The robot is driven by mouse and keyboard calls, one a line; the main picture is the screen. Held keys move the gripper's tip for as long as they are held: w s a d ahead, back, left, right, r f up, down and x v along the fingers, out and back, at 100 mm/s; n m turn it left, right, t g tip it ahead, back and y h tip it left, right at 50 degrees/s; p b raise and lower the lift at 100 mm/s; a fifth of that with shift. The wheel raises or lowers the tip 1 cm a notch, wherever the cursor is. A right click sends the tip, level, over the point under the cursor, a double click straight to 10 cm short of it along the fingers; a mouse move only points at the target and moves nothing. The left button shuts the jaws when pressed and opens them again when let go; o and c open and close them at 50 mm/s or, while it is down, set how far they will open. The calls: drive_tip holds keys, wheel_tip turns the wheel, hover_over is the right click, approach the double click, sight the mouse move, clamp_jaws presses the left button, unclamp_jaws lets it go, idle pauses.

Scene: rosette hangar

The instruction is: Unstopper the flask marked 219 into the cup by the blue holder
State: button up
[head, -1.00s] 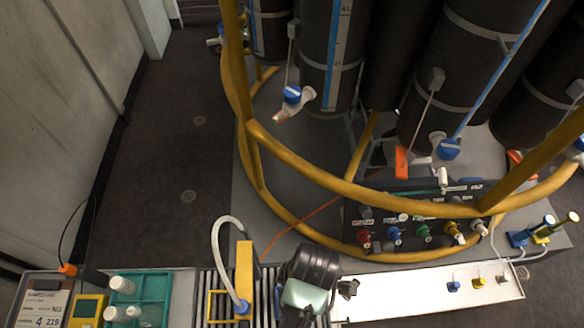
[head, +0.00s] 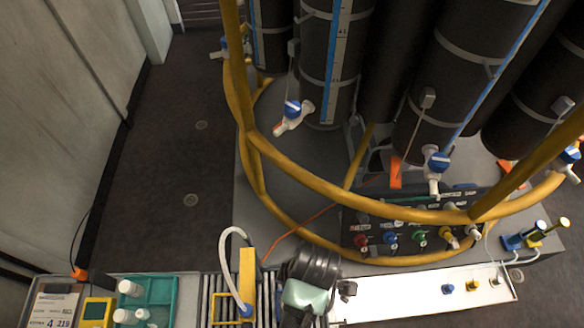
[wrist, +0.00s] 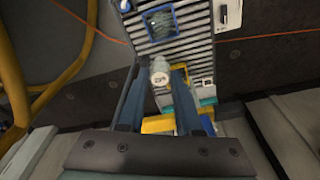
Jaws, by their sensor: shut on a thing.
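In the wrist view my gripper (wrist: 158,80) has its two dark fingers around a small pale, round-topped piece (wrist: 160,68), and is shut on it. I cannot tell whether it is a stopper or a flask, and no mark is legible on it. A blue square holder (wrist: 147,26) with something greenish in it lies beyond the fingertips, on a ribbed grey surface. A small pale thing (wrist: 125,5) is beside it at the top edge; I cannot tell if it is the cup. A card (head: 48,305) at the head view's lower left reads 219. The gripper's tips are hidden there.
A teal tray (head: 172,292) holds several white-capped bottles beside a yellow device (head: 97,311). A yellow post (head: 247,270) with a pale hose stands left of my arm. Yellow rails (head: 340,205) ring the black cylinders. The dark floor at left is clear.

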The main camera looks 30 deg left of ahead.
drive_tip(key=shift+r, duration=0.1)
drive_tip(key=s+d+f+b, duration=0.2)
drive_tip(key=d+f+b, duration=0.1)
drive_tip(key=f, duration=0.3)
drive_tip(key=s+d+f+b, duration=0.2)
drive_tip(key=d+f+b, duration=0.2)
drive_tip(key=f, duration=0.3)
drive_tip(key=s+d+f+b, duration=0.1)
drive_tip(key=d+f+b, duration=0.2)
drive_tip(key=f, duration=0.4)
drive_tip(key=shift+s+d+b, duration=0.4)
drive_tip(key=shift+d, duration=0.3)
drive_tip(key=shift+r, duration=0.2)
drive_tip(key=shift+f, duration=0.35)
drive_tip(key=shift+f+b, duration=0.5)
drive_tip(key=shift+f, duration=0.45)
drive_tip(key=shift+f, duration=0.2)
